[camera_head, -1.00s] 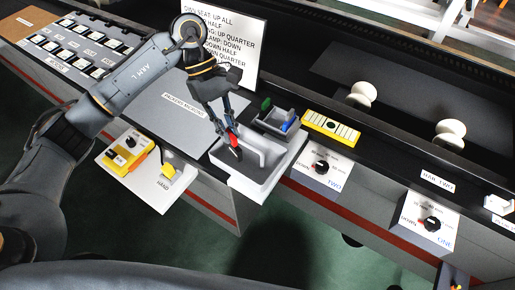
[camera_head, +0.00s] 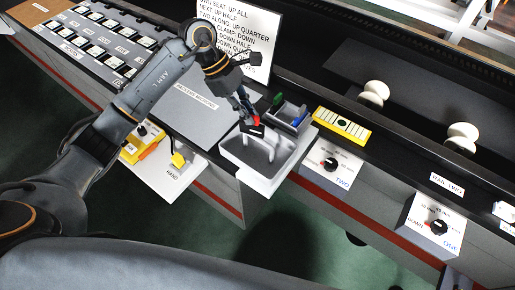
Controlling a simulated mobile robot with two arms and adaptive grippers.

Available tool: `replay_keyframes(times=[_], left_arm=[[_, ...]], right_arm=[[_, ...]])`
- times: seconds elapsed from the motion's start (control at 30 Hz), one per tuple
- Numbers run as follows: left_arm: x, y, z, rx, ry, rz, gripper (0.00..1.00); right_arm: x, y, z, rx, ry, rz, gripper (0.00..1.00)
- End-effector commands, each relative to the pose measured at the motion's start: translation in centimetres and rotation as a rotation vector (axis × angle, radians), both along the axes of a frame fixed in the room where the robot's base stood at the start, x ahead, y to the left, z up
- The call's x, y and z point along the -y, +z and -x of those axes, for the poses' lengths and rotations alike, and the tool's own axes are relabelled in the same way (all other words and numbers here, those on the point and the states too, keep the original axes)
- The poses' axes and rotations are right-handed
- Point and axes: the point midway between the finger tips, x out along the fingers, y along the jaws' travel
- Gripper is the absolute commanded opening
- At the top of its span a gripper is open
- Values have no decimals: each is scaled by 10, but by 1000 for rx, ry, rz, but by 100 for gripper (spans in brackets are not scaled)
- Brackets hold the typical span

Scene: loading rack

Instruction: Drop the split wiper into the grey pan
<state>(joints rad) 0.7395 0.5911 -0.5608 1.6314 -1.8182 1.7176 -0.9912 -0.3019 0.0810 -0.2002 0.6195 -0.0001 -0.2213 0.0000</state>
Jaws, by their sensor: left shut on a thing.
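My left gripper (camera_head: 250,117) points down at the back of the light grey pan (camera_head: 262,184). It is shut on a small dark thing with red on it, which I take to be the split wiper (camera_head: 254,131). In the picture the wiper overlaps the pan's back part. I cannot tell how high above the pan floor it is. The fingers hide part of the wiper. The pan is open at the top, with a pale raised bar inside. My right gripper is not in view.
A small grey holder (camera_head: 290,116) with green and blue items stands directly behind the pan. A yellow block (camera_head: 341,126) is to its right. A lettered white sign (camera_head: 262,45) stands behind my left arm. Dial boxes (camera_head: 332,166) sit right of the pan.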

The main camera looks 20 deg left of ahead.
Motion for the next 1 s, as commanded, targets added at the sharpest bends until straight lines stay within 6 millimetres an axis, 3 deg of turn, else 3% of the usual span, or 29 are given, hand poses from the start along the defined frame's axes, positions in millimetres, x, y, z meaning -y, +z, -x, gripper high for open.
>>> replay_keyframes(times=[0.27,0.3,0.4,0.43,0.77,1.0], left_arm=[[0,-1,0,0,-1,1,0],[0,-1,0,0,-1,1,15],[0,-1,0,0,-1,0,36],[0,-1,0,0,-1,0,38],[-2,1,0,1,0,0,38],[-20,35,-3,6,2,-2,38]], right_arm=[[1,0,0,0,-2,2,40],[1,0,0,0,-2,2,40],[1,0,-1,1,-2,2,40],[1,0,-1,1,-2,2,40],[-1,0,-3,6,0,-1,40],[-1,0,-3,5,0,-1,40]])
